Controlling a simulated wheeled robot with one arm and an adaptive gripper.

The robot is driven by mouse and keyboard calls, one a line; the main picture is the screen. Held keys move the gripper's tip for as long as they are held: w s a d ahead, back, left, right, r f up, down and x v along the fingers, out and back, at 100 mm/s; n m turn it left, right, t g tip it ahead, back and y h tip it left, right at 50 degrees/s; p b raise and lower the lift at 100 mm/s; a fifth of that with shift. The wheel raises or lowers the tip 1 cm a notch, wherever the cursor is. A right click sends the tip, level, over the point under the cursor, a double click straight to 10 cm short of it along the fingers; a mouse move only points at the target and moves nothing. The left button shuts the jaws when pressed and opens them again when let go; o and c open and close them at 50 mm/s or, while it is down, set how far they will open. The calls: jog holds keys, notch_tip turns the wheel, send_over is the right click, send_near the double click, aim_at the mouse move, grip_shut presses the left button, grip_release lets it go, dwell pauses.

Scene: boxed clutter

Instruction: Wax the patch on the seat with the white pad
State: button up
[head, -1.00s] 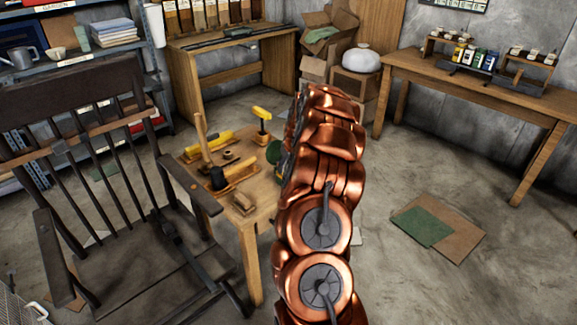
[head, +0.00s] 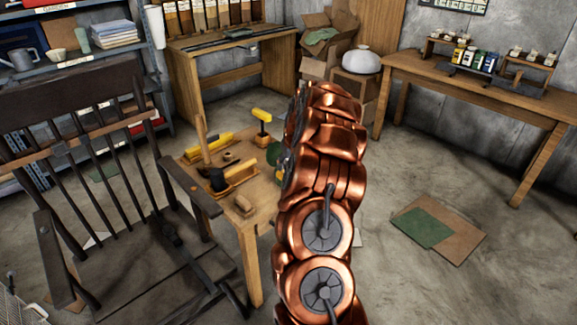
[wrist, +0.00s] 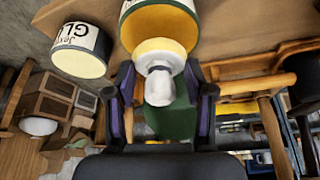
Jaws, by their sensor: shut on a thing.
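My gripper (wrist: 163,95) is shut on a white pad (wrist: 159,88), with a dark finger on each side of it. Beyond the pad in the wrist view is a round tin with yellow contents (wrist: 157,20). The pad overlaps the yellow in the picture; I cannot tell if they touch. In the head view my copper arm hides the gripper and pad. The dark wooden chair stands at the left, its seat (head: 150,282) low in the picture. I cannot make out a patch on the seat.
A second tin with a "GL" label (wrist: 82,38) is beside the yellow one in the wrist view. A small wooden table (head: 251,240) with yellow-handled tools stands close to the chair. Floor at the right is mostly open, with flat sheets (head: 455,245) lying there.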

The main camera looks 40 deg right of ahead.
jog(key=shift+r+p, duration=0.3)
jog(key=shift+r, duration=2.2)
jog(key=w+a+r+n, duration=0.1)
jog(key=w+a+r, duration=0.1)
jog(key=a, duration=0.6)
jog(key=w+a+r+y, duration=0.1)
jog(key=w+a+r, duration=0.1)
jog(key=a, duration=0.6)
jog(key=w+a+r+n, duration=0.1)
jog(key=w+a+r, duration=0.15)
jog(key=a, duration=0.55)
jog(key=s+a+r+p, duration=0.3)
jog(key=a+p, duration=0.4)
jog(key=a, duration=0.3)
jog(key=s+a+r+n+p, duration=0.1)
jog(key=s+a+r+p, duration=0.2)
jog(key=s+a+p, duration=0.2)
jog(key=a+p, duration=0.3)
jog(key=a, duration=0.2)
jog(key=shift+r+n, duration=0.15)
jog(key=shift+n, duration=0.15)
